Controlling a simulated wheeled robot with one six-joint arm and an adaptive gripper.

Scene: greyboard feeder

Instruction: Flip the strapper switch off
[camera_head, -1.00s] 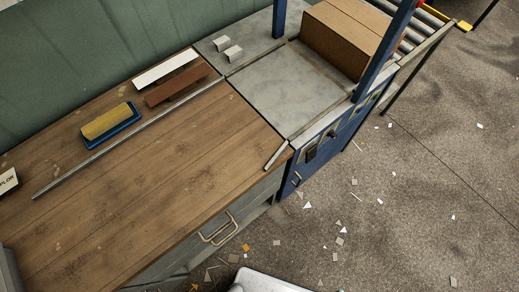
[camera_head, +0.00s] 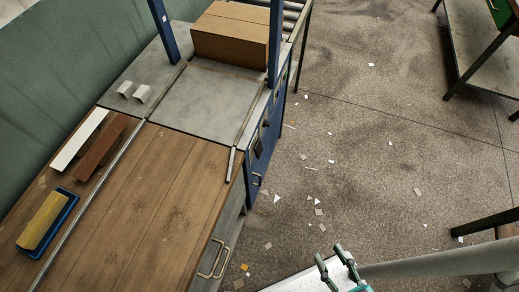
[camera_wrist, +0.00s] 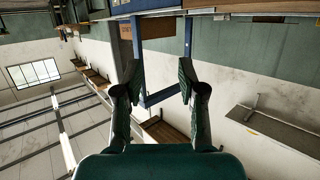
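The strapper (camera_head: 208,103) is the grey-topped machine with blue posts (camera_head: 163,28) beyond the wooden bench, in the head view. Its blue front panel (camera_head: 254,172) faces right and carries small dark parts, among them a dark box (camera_head: 258,148); which one is the switch is too small to tell. My gripper (camera_head: 333,262) is at the bottom of the head view, over the floor and well apart from the strapper. In the wrist view my gripper (camera_wrist: 160,75) has its two fingers spread with nothing between them. The wrist view looks tilted across the room.
A cardboard box (camera_head: 232,35) sits on the strapper's far end, by a roller conveyor (camera_head: 292,12). The wooden bench (camera_head: 130,215) holds a yellow block in a blue tray (camera_head: 65,222). Open floor with scraps lies right of the machine; another table (camera_head: 470,50) stands at upper right.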

